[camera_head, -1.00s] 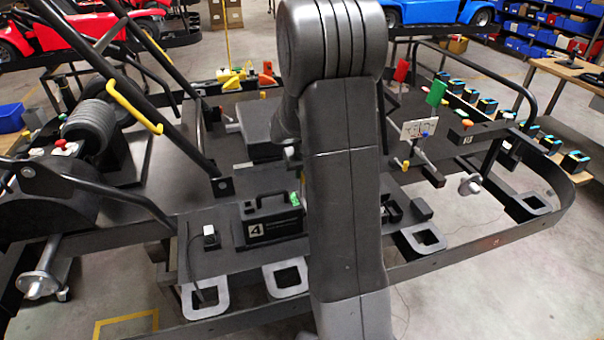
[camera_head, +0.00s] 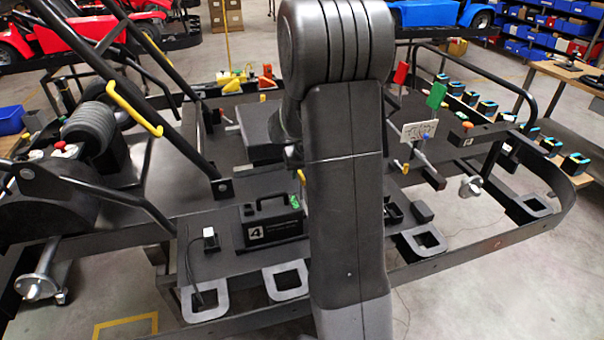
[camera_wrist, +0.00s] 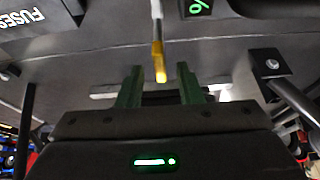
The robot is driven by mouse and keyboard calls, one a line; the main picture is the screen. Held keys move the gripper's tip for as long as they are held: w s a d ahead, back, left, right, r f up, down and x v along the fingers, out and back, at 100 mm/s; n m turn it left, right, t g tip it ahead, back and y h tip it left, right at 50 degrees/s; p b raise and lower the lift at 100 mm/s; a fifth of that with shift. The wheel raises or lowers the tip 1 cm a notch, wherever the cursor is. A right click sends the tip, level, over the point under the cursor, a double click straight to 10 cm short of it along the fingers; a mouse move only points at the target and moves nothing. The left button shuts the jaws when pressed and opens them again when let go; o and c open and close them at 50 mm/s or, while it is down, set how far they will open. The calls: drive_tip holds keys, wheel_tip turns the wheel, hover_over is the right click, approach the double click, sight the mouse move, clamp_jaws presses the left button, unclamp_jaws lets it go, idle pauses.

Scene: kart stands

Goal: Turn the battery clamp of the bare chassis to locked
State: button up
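The bare chassis (camera_head: 420,268) is a black frame with flat plates that fills the head view. A black battery (camera_head: 272,228) marked 4, with a handle and a green display, sits upright on its plate. In the wrist view, a lever with a yellow tip (camera_wrist: 160,66), which looks like the battery clamp's, hangs near a green % display (camera_wrist: 198,7). My gripper (camera_wrist: 160,88) is open, its two green fingers apart. The yellow tip shows in line with the gap, near the fingertips; contact cannot be told. My arm hides my gripper in the head view.
A box marked FUSES (camera_wrist: 38,22) is at the wrist view's upper left. A dark bracket with a bar (camera_wrist: 272,65) is at the right. Slanted roll bars (camera_head: 125,85) and a small sign (camera_head: 420,131) flank my arm in the head view.

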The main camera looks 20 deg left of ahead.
drive_tip(key=b+v, duration=0.1)
drive_tip(key=v, duration=1.1)
drive_tip(key=shift+s+r, duration=0.15)
drive_tip(key=shift+r, duration=0.15)
drive_tip(key=shift+d, duration=0.1)
drive_tip(key=p+x, duration=0.1)
drive_tip(key=x, duration=1.3)
drive_tip(key=shift+r, duration=0.1)
drive_tip(key=shift+r, duration=0.1)
